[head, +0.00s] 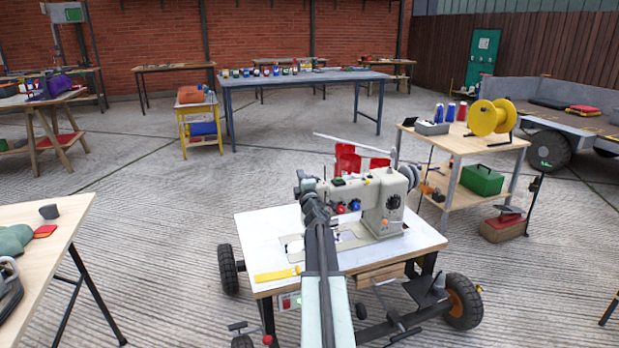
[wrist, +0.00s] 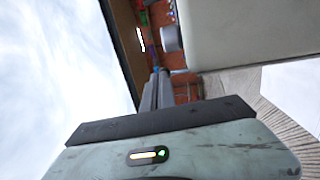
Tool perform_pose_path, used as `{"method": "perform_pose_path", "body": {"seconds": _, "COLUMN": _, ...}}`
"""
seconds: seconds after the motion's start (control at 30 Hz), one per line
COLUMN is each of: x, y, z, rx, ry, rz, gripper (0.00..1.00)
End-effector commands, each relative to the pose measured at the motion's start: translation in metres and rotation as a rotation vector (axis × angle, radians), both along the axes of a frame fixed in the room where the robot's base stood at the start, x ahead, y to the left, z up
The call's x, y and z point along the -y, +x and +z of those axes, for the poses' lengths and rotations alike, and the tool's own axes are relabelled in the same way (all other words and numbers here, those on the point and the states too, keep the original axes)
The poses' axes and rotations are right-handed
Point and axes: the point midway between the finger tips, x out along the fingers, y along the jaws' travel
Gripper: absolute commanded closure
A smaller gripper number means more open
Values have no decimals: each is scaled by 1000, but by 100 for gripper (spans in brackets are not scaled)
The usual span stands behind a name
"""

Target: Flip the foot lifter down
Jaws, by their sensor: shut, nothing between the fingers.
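The beige sewing machine (head: 374,208) stands on a white-topped wheeled table (head: 255,232). In the head view my arm reaches over the table's front, and my gripper (head: 304,185) is at the left end of the machine, partly hidden by my own wrist. In the wrist view my gripper (wrist: 158,80) is shut and empty, its fingers together. A smooth pale surface (wrist: 245,30), likely the machine's body, fills the upper right, close beside the fingers. The foot lifter cannot be made out in either view; I cannot tell whether it is up or down.
A yellow strip (head: 277,275) lies on the table's front left corner. Red and blue knobs are on the machine's front. A wooden bench (head: 465,145) with a yellow reel (head: 487,117) is at right. Concrete floor is open at left.

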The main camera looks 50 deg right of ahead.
Motion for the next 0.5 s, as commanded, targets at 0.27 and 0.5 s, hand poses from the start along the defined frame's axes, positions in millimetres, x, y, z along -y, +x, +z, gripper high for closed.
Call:
{"method": "perform_pose_path", "body": {"seconds": 0.27, "x": 10, "y": 14, "z": 6, "rx": 0, "ry": 0, "rz": -1, "gripper": 100}}
{"method": "perform_pose_path", "body": {"seconds": 0.5, "x": 13, "y": 20, "z": 6, "rx": 1, "ry": 0, "rz": -1, "gripper": 100}}
